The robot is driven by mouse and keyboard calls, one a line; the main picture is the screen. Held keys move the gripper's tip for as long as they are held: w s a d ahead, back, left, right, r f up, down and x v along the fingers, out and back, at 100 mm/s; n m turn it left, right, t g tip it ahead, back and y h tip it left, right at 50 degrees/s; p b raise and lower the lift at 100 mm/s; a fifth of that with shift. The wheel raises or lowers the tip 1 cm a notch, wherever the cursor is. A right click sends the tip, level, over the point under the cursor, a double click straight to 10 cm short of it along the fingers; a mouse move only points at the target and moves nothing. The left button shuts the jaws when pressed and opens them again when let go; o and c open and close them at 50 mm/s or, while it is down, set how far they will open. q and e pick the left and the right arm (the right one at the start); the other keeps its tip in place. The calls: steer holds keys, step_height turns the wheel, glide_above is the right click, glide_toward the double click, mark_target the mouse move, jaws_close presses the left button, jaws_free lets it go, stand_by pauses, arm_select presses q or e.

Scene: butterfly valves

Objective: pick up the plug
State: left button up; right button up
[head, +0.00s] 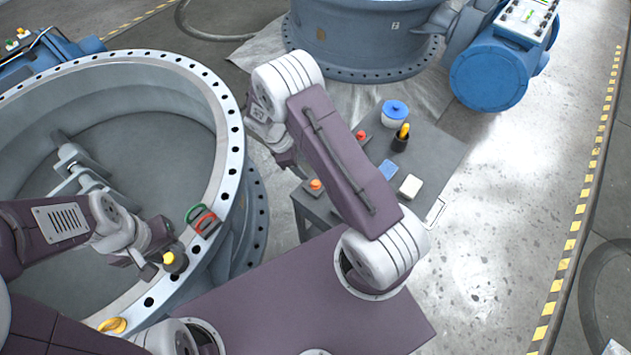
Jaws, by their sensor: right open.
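I cannot tell for sure which item is the plug. On the grey table stand a small orange-topped piece (316,185), a red-topped piece (360,136) and a black holder with a yellow top (401,138). My right gripper (292,166) is open, between the left valve and the table, partly hidden by its own arm.
The large ring-shaped valve body (215,95) fills the left. Red and green pieces (201,219) and a yellow piece (112,325) lie on its rim. The grey table (440,150) also carries a blue-lidded pot (394,113), a blue pad (387,169) and a white block (410,187).

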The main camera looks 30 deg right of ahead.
mark_target(314, 182)
steer(key=shift+n, duration=0.3)
steer(key=p+x, duration=0.1)
steer(key=x, duration=0.9)
steer(key=shift+s+f, duration=0.2)
steer(key=shift+f, duration=0.05)
jaws_close()
steer(key=shift+r, duration=0.15)
